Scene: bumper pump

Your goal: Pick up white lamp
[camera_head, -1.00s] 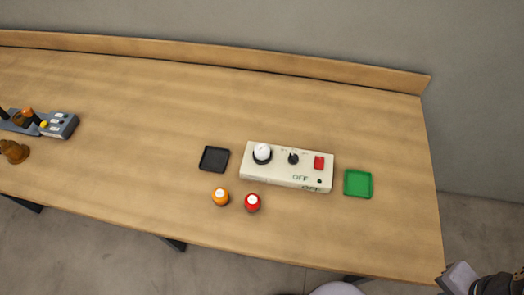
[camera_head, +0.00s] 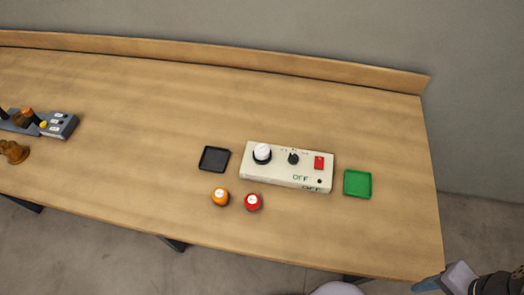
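The white lamp (camera_head: 262,151) is a small white dome in a black round socket at the left end of a cream control box (camera_head: 286,178). The box stands on the wooden table (camera_head: 150,130) and also has a black knob (camera_head: 293,158), a red switch (camera_head: 319,162) and "OFF" lettering. My gripper (camera_head: 429,284) shows only in part at the lower right edge, by the table's front right corner, far from the lamp. Its fingers are not clear enough to show whether it is open or shut.
A black tray (camera_head: 203,166) lies left of the box, a green tray (camera_head: 348,190) right of it. An orange lamp (camera_head: 220,197) and a red lamp (camera_head: 253,202) stand in front. A grey device (camera_head: 60,127) and brown object (camera_head: 14,152) are far left. A low ledge (camera_head: 220,63) runs behind.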

